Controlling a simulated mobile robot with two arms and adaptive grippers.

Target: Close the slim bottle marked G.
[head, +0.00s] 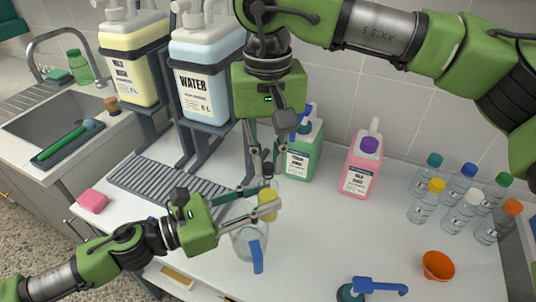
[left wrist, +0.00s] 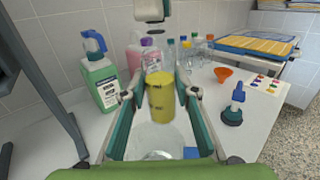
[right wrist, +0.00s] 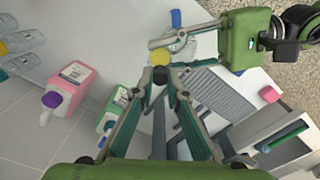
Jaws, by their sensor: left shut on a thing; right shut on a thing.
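My left gripper (head: 270,205) is shut on a slim container of yellow (head: 267,204), which stands upright between its fingers in the left wrist view (left wrist: 161,97). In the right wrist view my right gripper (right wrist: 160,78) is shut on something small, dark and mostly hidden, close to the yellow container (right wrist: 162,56). I cannot tell whether that small thing touches the container's top.
A clear jug (head: 248,243) with a blue handle stands below the left gripper. A green bottle (head: 302,155) and pink bottle (head: 360,172) stand behind. Several capped bottles (head: 463,212), an orange funnel (head: 438,266) and a blue pump (head: 380,286) are at right. The drying rack (head: 165,190) is left.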

